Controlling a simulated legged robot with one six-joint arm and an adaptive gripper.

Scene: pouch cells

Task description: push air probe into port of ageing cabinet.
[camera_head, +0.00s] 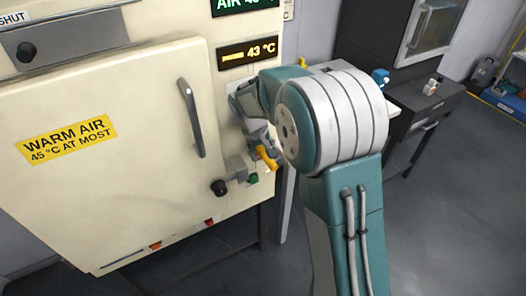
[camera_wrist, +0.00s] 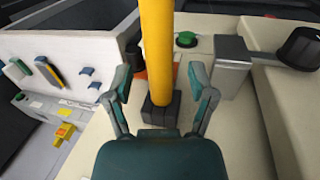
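The cream ageing cabinet (camera_head: 120,165) fills the left of the head view, with its door closed. My gripper (camera_head: 265,148) is at the cabinet's right front edge, right of the door latch. In the wrist view my gripper (camera_wrist: 160,84) is open, one finger on each side of a yellow rod (camera_wrist: 158,45). Gaps show between the rod and both fingers. The rod ends in a dark block (camera_wrist: 160,113) by the cream surface. A yellow piece (camera_head: 266,158) also shows beside the gripper in the head view. I cannot tell whether it is the air probe. I cannot make out the port.
A black latch knob (camera_head: 219,187) and a green button (camera_head: 253,178) are close to the gripper. The door handle (camera_head: 191,118) sticks out to the left.

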